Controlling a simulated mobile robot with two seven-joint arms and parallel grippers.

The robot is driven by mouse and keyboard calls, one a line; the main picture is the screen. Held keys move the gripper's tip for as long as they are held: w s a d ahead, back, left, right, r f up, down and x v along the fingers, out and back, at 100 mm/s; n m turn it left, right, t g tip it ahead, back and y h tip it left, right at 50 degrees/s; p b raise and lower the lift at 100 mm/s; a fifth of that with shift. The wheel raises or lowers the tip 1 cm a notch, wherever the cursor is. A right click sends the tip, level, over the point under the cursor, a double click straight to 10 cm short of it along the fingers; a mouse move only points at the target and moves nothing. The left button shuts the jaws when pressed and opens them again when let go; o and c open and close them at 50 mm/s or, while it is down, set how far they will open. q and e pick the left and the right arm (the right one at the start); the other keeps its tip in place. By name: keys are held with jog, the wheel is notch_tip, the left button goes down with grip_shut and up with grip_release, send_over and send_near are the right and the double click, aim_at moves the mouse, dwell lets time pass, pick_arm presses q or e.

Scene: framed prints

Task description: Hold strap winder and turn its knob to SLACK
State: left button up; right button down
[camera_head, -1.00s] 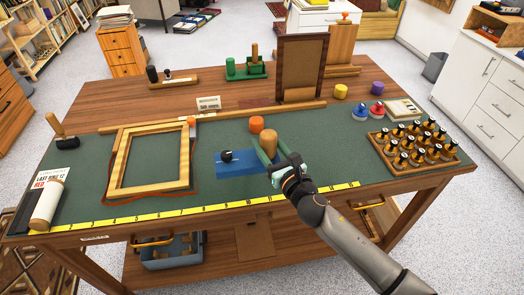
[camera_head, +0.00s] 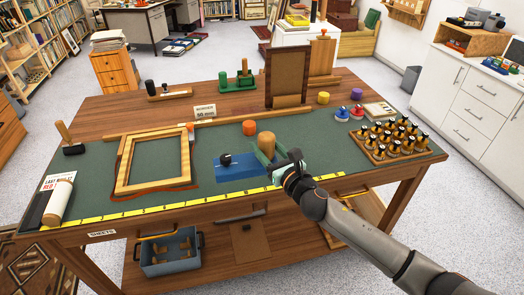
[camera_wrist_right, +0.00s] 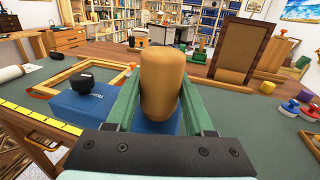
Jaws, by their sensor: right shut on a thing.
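The strap winder is a blue block (camera_head: 232,180) with a black round knob (camera_head: 225,159) on its left part and an upright wooden grip (camera_head: 266,143) on its right part. It lies on the green bench mat near the front edge. My right gripper (camera_head: 268,156) is shut on the wooden grip. In the right wrist view the green fingers (camera_wrist_right: 159,92) stand on either side of the grip (camera_wrist_right: 162,75). The black knob (camera_wrist_right: 86,80) is free, with small white lettering near it that I cannot read. My left gripper is not in view.
A wooden frame (camera_head: 124,178) with a red cord lies left of the winder. A yellow tape measure (camera_head: 130,211) runs along the front edge. An orange cylinder (camera_head: 249,127) stands behind the winder. A tray of dark-topped bottles (camera_head: 378,151) is at right.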

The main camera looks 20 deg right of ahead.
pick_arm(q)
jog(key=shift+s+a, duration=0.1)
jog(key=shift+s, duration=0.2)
pick_arm(e)
jog(key=shift+s+r, duration=0.15)
jog(key=shift+r, duration=0.1)
jog(key=shift+w, duration=0.2)
pick_arm(q)
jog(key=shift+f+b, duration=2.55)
jog(key=shift+b, duration=0.05)
pick_arm(e)
jog(key=w+d, duration=0.1)
jog(key=w, duration=1.2)
jog(key=shift+w+d, duration=0.25)
jog(key=shift+d, duration=0.1)
